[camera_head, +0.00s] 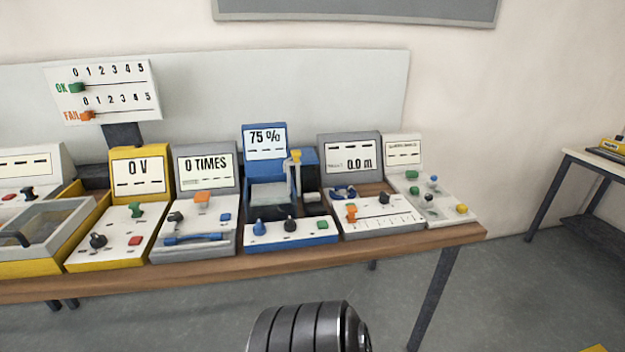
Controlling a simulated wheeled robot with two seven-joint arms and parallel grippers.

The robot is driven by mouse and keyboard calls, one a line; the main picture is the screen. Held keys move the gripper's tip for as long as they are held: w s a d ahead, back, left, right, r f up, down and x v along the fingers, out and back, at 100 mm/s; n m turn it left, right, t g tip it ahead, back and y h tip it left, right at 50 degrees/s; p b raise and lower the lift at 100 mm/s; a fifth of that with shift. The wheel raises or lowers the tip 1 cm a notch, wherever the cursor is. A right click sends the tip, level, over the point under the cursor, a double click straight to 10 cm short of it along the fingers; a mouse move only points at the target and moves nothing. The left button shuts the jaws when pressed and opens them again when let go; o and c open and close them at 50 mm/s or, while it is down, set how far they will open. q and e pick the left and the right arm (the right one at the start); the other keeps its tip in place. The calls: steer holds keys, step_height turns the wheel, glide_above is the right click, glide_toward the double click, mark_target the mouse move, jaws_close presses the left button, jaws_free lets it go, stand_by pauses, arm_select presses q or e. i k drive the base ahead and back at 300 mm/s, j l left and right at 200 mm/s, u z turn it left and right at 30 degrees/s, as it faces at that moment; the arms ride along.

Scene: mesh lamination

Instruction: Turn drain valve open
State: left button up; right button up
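No part is labelled as a drain valve, and I cannot tell which control it is. The blue machine (279,219) at the middle of the bench reads "75 %". The yellow machine (110,207) to the left reads "0 V" and has a green knob (136,210) and a black knob (98,241). Neither gripper shows; a dark ribbed cylinder, possibly part of my arm, is at the bottom edge.
The wooden bench (400,240) carries several machines side by side. A grey machine (207,211) reads "0 TIMES", and another (349,150) reads "0.0 m". An OK/FAIL board (103,91) stands at the back left. A second table (596,164) is at the right. Floor in front is clear.

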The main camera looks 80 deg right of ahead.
mark_target(290, 225)
steer(key=z, duration=2.5)
steer(key=j+z, duration=0.15)
steer(key=z, duration=0.25)
steer(key=j+z, duration=0.1)
steer(key=z, duration=0.3)
steer(key=j+z, duration=0.15)
steer(key=z, duration=0.25)
